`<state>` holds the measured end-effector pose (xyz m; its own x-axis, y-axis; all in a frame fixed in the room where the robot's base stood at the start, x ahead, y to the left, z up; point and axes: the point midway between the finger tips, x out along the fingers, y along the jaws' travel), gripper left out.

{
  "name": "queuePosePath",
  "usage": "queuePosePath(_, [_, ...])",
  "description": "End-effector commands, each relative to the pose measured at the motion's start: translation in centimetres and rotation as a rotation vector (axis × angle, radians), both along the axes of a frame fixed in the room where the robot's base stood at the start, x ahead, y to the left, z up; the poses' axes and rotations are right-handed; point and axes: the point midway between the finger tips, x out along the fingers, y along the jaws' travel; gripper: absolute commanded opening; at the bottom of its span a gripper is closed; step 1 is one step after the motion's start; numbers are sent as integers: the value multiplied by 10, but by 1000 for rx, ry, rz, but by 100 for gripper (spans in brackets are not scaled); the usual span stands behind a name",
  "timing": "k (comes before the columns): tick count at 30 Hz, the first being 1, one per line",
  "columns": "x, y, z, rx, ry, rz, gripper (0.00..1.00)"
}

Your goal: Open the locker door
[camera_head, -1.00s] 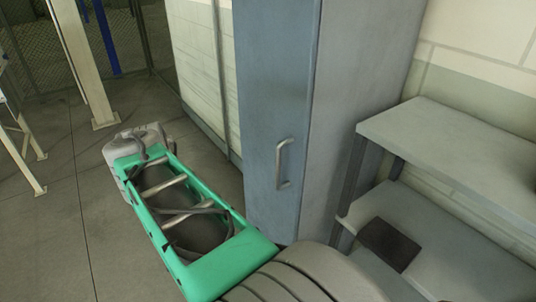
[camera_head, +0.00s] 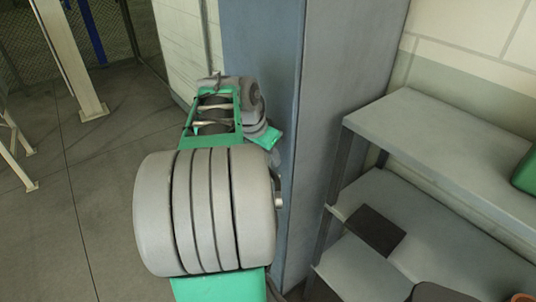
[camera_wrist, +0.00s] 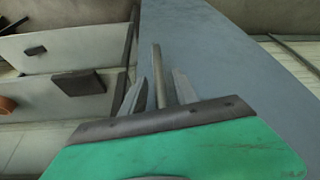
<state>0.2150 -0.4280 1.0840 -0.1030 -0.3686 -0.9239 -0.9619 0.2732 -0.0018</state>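The tall blue-grey locker door (camera_head: 262,60) stands at the centre of the head view and looks closed. It also fills the middle of the wrist view (camera_wrist: 215,60). Its pale bar handle (camera_wrist: 157,70) shows in the wrist view between the two fingers of my gripper (camera_wrist: 158,78). The fingers are apart, one on each side of the bar. I cannot tell whether either touches it. In the head view my arm covers most of the handle and hides the fingertips.
A grey shelf unit (camera_head: 440,135) stands right of the locker, with a dark flat box (camera_head: 374,230) on a lower shelf. A green object (camera_head: 526,172) is at the right edge. Open floor (camera_head: 100,190) lies left, with a pale post (camera_head: 75,65) beyond.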

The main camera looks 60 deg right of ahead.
Motion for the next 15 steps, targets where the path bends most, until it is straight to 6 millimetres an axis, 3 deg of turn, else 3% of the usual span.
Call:
queuePosePath(4, [0, 0, 0, 0, 0, 1, 34])
queuePosePath(15, [0, 0, 0, 0, 0, 1, 4])
